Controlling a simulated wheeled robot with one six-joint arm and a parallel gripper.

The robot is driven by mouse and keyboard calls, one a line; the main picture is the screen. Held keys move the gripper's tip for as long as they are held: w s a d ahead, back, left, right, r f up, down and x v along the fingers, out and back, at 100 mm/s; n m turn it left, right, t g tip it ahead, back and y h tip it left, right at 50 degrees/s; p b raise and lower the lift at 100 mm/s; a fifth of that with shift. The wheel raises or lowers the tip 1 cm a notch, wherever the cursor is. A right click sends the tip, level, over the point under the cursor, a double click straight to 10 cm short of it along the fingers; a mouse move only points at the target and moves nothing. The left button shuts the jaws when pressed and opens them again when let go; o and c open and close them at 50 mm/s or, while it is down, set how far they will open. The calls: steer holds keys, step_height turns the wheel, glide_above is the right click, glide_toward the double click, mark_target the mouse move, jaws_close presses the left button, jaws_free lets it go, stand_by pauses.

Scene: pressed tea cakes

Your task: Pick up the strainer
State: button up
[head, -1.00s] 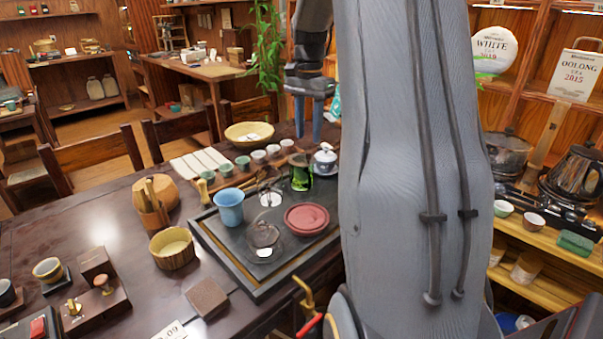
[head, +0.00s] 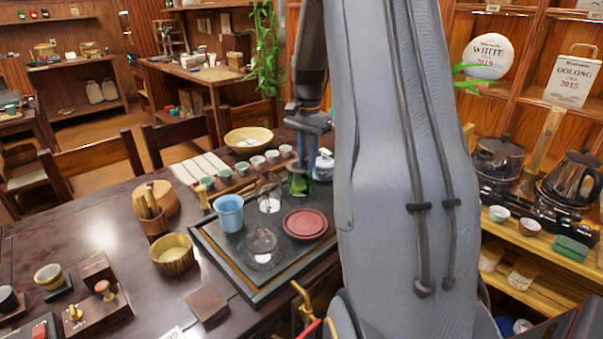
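My gripper (head: 318,170) points down at the back right of the dark tea tray (head: 218,258), its two blue-grey fingers apart. A green glass vessel (head: 299,187) stands just below and beside the left finger; whether they touch cannot be told. A white lidded pot (head: 324,163) is behind the right finger, partly hidden. I cannot pick out the strainer with certainty. A clear glass piece (head: 270,203) with thin dark sticks behind it stands on the tray, left of the green vessel. Nothing is visibly held between the fingers.
The tray also bears a blue cup (head: 229,212), a red round dish (head: 305,225) and a glass vessel (head: 262,245). Small cups (head: 257,162) line up behind it, near a woven bowl (head: 248,140). A wooden bowl (head: 173,255) stands left. My arm hides the tray's right side.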

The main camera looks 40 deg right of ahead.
jaws_close()
step_height(320, 180, up, 9)
steer(key=shift+f+b, duration=0.1)
steer(key=shift+b, duration=0.4)
steer(key=shift+r+p, duration=0.4)
steer(key=shift+r, duration=0.3)
